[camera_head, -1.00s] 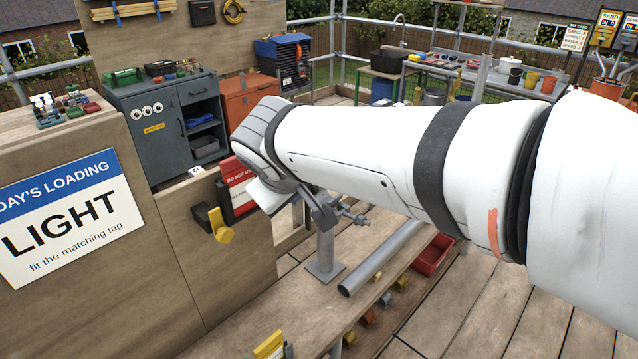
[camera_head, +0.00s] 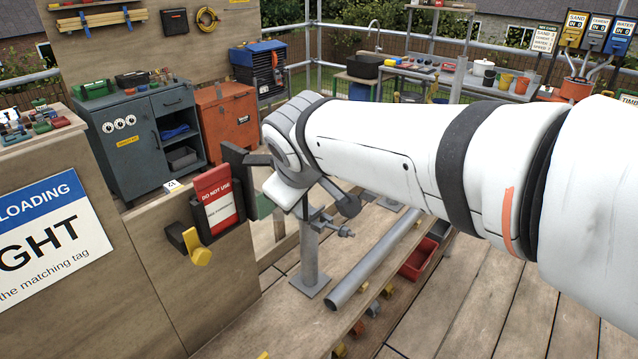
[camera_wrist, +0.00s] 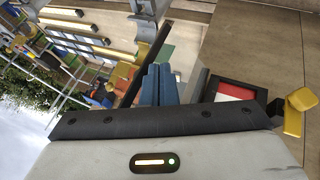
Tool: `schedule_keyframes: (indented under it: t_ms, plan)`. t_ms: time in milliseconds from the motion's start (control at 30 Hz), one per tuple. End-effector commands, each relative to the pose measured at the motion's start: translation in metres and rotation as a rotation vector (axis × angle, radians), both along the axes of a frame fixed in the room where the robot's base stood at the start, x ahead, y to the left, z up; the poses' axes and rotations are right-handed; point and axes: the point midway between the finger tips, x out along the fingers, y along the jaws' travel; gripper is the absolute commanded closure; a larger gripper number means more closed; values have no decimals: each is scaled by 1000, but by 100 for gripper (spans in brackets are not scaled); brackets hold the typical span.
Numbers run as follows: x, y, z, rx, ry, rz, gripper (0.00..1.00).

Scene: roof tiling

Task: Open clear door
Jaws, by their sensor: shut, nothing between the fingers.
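I cannot make out a see-through door for certain. A dark box (camera_head: 206,228) holds a red and white "DO NOT USE" tag (camera_head: 217,196) on the low wooden wall. A yellow handle (camera_head: 199,252) sticks out just beside it. In the wrist view the red and white tag (camera_wrist: 236,92) lies right of my gripper (camera_wrist: 158,70), with the yellow handle (camera_wrist: 298,102) farther right. My gripper's blue fingers are together with nothing between them, apart from the tag box. In the head view my wrist largely hides the fingers.
A grey cabinet (camera_head: 125,165) and an orange chest (camera_head: 229,130) are behind the wall. Open decking lies at the lower right.

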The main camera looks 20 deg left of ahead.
Motion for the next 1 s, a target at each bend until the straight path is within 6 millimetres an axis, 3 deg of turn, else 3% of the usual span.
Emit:
schedule_keyframes:
  t_ms: [567,867,1000]
  plan:
    - [0,0,0,0,-1,1,100]
    - [-26,-18,-3,3,-2,-1,100]
    - [-35,-35,30,6,-4,-1,100]
